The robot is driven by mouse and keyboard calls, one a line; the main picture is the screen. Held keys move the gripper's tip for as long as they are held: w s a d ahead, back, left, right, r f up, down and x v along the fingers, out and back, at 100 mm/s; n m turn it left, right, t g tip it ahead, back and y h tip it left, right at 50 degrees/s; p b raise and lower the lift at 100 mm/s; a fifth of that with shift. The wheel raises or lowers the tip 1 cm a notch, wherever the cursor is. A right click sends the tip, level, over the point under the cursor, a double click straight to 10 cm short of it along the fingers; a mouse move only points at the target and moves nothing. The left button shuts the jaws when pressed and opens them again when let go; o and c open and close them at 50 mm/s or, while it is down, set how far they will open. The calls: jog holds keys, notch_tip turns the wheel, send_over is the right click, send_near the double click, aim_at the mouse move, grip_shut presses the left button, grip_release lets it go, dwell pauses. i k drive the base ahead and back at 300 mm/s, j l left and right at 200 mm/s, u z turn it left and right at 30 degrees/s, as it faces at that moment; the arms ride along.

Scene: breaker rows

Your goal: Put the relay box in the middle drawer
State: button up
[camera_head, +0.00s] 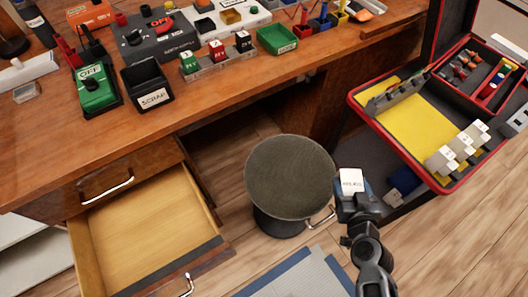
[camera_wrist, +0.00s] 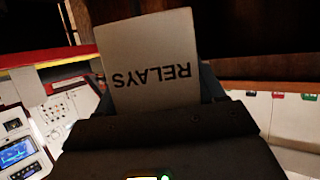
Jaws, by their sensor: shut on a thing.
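The relay box (camera_head: 351,181) is a small white box with dark lettering. In the wrist view its label reads RELAYS (camera_wrist: 150,60), upside down. My gripper (camera_head: 355,193) is shut on it and holds it up, right of the round stool in the head view. The fingers are mostly hidden by the box. An open wooden drawer (camera_head: 140,230) sticks out at the lower left, below a shut upper drawer (camera_head: 107,190). Its visible floor is bare. The box is well to the right of this drawer and apart from it.
A round dark stool (camera_head: 290,172) stands between my gripper and the open drawer. The bench top (camera_head: 60,130) carries a green switch box (camera_head: 95,90), a black SCRAP bin (camera_head: 147,84) and several devices. An open red-edged case (camera_head: 425,120) is at the right.

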aim_at(170, 230)
jog(key=k+j, duration=0.1)
jog(key=j, duration=0.45)
jog(key=k+j, duration=0.1)
jog(key=j, duration=1)
jog(key=k+j, duration=0.15)
jog(key=j, duration=0.35)
jog(key=k+j+z, duration=0.1)
jog(key=j, duration=0.45)
jog(key=k+j, duration=0.1)
jog(key=j, duration=0.45)
jog(key=k+j, duration=0.1)
jog(key=j, duration=0.45)
jog(key=i+j, duration=0.15)
jog(key=i, duration=0.2)
